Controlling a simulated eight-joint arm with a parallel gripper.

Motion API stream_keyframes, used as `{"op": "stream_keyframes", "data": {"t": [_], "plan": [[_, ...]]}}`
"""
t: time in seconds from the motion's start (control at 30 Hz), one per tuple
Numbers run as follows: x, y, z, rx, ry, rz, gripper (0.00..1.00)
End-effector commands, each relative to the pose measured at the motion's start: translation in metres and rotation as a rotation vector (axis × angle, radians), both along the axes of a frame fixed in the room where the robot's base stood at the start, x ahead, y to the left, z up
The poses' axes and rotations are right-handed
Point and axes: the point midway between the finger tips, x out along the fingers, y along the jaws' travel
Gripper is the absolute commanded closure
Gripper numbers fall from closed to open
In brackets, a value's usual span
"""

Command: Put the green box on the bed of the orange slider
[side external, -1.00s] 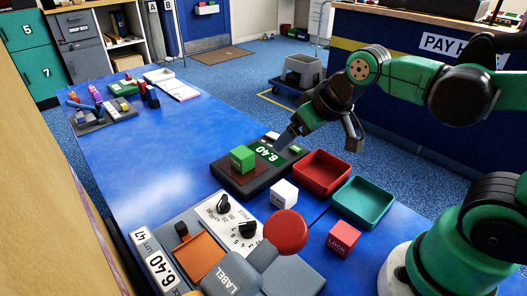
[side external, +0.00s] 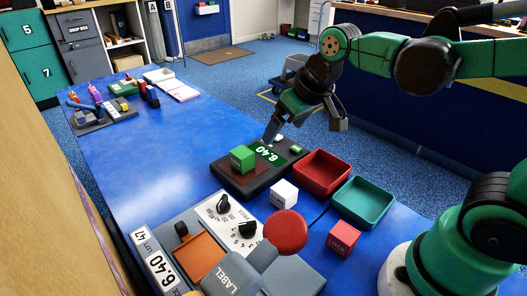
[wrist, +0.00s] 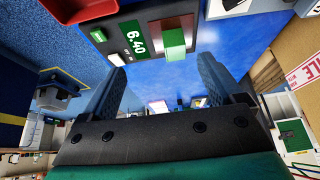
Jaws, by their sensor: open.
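The green box (side external: 243,158) sits on the brown plate of a dark scale whose display (side external: 266,152) reads 6.40. In the wrist view the green box (wrist: 174,42) is ahead of my fingers, near the upper middle. My gripper (side external: 270,138) is open and empty, behind the scale's display and to the right of the box. In the wrist view both fingers of my gripper (wrist: 162,62) are spread wide, with nothing between them. The orange slider bed (side external: 201,256) lies in the grey label machine at the front left, and looks empty.
A white cube (side external: 284,194), a red tray (side external: 321,171), a teal tray (side external: 363,202) and a pink cube (side external: 343,239) stand right of the scale. A red round button (side external: 286,231) and black knobs (side external: 247,230) rise from the machine. The blue table (side external: 150,160) is clear left of the scale.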

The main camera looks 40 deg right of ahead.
Motion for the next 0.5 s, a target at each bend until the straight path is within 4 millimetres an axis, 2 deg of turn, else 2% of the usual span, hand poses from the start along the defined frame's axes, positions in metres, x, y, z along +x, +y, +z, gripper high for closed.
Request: {"op": "stream_keyframes", "data": {"t": [0.03,0.17,0.3,0.5], "plan": [[0.013,0.002,0.0,0.0,0.035,0.002,0.13],[0.043,0.008,-0.01,0.001,0.136,0.002,0.13],[0.071,0.014,-0.029,-0.002,0.234,0.001,0.13],[0.092,0.02,-0.053,-0.007,0.322,-0.001,0.13]]}}
